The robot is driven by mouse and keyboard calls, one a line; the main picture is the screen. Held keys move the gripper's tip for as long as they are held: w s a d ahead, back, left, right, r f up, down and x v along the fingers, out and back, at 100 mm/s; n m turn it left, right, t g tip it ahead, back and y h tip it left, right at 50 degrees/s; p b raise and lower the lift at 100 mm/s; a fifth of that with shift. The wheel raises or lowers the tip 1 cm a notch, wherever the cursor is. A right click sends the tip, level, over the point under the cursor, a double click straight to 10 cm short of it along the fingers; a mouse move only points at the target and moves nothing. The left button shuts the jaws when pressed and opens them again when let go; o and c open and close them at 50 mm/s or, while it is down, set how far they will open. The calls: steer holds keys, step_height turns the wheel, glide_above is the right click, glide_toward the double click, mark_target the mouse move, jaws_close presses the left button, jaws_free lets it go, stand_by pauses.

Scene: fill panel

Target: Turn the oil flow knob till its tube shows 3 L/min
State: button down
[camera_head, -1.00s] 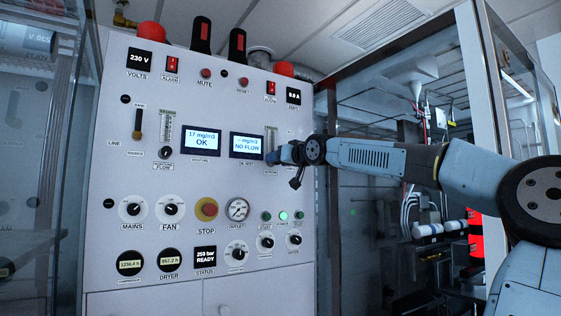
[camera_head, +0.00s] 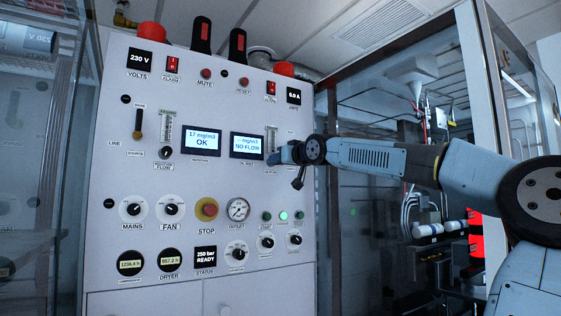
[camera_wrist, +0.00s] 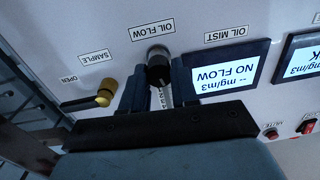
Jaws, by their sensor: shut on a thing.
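The oil flow knob (camera_wrist: 158,68) is a dark round knob under the OIL FLOW label, in an upside-down wrist view. My gripper (camera_wrist: 157,76) is shut on it, with one finger on each side. The oil flow tube (camera_wrist: 163,98) shows only as a short scale strip between the fingers; the rest is hidden and its reading cannot be made out. In the head view my gripper (camera_head: 272,158) is against the panel just below that tube (camera_head: 271,140), and hides the knob. The oil mist display (camera_head: 247,146) reads NO FLOW.
Beside the knob is a yellow-and-black sample lever (camera_wrist: 103,97). The moisture display (camera_head: 201,141) reads 17 mg/m3 OK. The moisture flow knob (camera_head: 165,153), an emergency stop (camera_head: 206,209) and several other knobs sit on the same panel. A glass-walled frame (camera_head: 485,70) stands to the right.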

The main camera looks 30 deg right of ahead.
steer(key=n, duration=1.2)
steer(key=shift+a, duration=0.15)
steer(key=shift+f+n, duration=0.1)
steer(key=shift+n, duration=0.2)
stand_by(0.4)
steer(key=c, duration=0.9)
jaws_free()
steer(key=shift+s, duration=0.1)
steer(key=s, duration=1.3)
steer(key=shift+s+d+r, duration=0.25)
steer(key=shift+s+d, duration=0.1)
steer(key=shift+s, duration=0.05)
